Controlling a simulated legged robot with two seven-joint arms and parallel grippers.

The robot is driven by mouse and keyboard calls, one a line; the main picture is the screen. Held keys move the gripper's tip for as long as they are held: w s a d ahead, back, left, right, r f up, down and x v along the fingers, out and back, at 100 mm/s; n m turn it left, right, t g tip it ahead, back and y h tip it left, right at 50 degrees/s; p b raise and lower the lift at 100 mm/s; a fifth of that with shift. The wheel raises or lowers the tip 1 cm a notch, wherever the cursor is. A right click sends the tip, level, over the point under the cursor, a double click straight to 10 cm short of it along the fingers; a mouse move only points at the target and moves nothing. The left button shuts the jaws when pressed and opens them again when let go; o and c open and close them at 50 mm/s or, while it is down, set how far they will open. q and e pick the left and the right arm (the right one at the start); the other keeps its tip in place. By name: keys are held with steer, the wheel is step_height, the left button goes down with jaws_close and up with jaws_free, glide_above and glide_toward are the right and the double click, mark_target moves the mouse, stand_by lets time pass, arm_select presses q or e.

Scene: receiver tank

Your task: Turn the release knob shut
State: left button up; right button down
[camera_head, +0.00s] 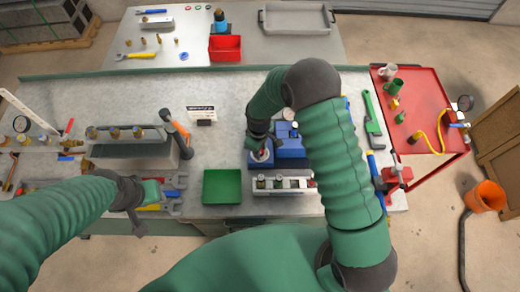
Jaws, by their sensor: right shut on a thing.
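My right arm reaches over the bench and bends down to the blue receiver tank (290,147). My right gripper (261,152) is at the tank's left end, shut on a small part with red and pale colour showing, which I take to be the release knob (262,156). The gripper hides most of the knob, and its turn angle cannot be read. My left gripper (143,208) hangs over the bench's front edge at the left, away from the tank. Its fingers are too unclear to tell whether they are open.
A green tray (222,187) lies left of a metal block with fittings (284,183) at the bench's front. A red cart (425,100) adjoins the right side. Bare bench lies behind the green tray.

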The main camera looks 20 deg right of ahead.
steer(key=shift+w+r+m, duration=0.2)
steer(key=shift+w+m, duration=0.1)
steer(key=shift+w, duration=0.05)
steer(key=c, duration=1.5)
jaws_free()
steer(key=o, duration=0.4)
steer(key=shift+s+a+f, duration=0.1)
steer(key=shift+s+f, duration=0.05)
step_height(320, 180, up, 17)
steer(key=b, duration=0.2)
steer(key=shift+a+b, duration=0.25)
steer(key=shift+b, duration=0.05)
steer(key=shift+s+f, duration=0.1)
steer(key=shift+s, duration=0.05)
